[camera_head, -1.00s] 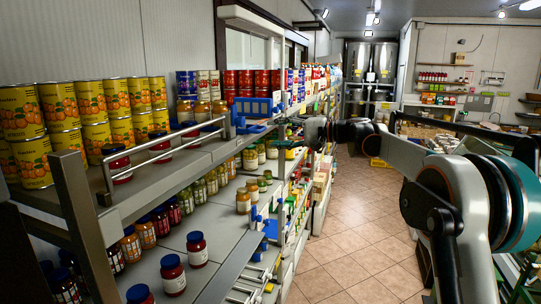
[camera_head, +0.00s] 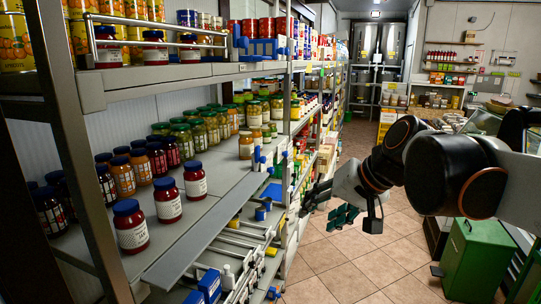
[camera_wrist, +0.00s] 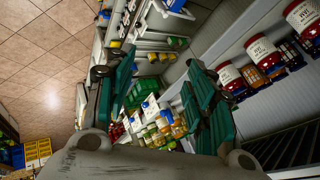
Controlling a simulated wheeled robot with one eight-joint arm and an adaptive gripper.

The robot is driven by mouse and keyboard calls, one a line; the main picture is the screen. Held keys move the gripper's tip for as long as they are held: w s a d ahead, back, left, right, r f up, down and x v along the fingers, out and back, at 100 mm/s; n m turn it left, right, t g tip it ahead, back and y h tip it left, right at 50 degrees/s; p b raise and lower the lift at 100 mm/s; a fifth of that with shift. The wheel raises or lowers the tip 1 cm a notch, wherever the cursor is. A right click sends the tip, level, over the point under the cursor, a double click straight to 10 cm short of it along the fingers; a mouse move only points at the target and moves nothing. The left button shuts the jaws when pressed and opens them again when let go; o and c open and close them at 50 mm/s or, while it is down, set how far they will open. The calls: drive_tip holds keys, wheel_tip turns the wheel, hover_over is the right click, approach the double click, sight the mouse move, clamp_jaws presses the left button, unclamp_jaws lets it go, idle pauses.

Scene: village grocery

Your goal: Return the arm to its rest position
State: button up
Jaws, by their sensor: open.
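My gripper (camera_head: 326,206) is at the end of my arm, to the right of the shelf unit, over the aisle side. It is tilted, and its teal fingers show against the floor and shelf edge. In the wrist view my gripper (camera_wrist: 165,92) has its two teal fingers spread apart, with nothing held between them. Lower shelves and jars show beyond the gap. My arm comes in from the right of the head view, with its dark joints close to the camera.
The long shelf unit on the left holds red jars (camera_head: 168,201) with blue lids and green-lidded jars (camera_head: 198,133). Yellow cans (camera_head: 95,47) stand above. A green cabinet (camera_head: 484,259) is at the right. The tiled aisle floor (camera_head: 330,265) is clear.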

drive_tip(key=s+d+f+n+h+b, duration=0.1)
drive_tip(key=s+d+f+b, duration=0.3)
drive_tip(key=s+f, duration=0.4)
drive_tip(key=s+d+f+n+t+h+b, duration=0.1)
drive_tip(key=s+d+f+h+b, duration=0.3)
drive_tip(key=s+f, duration=0.5)
wheel_tip(320, 180, down, 8)
drive_tip(key=shift+d+r+b, duration=0.1)
drive_tip(key=shift+d+b, duration=0.35)
drive_tip(key=shift+b, duration=0.7)
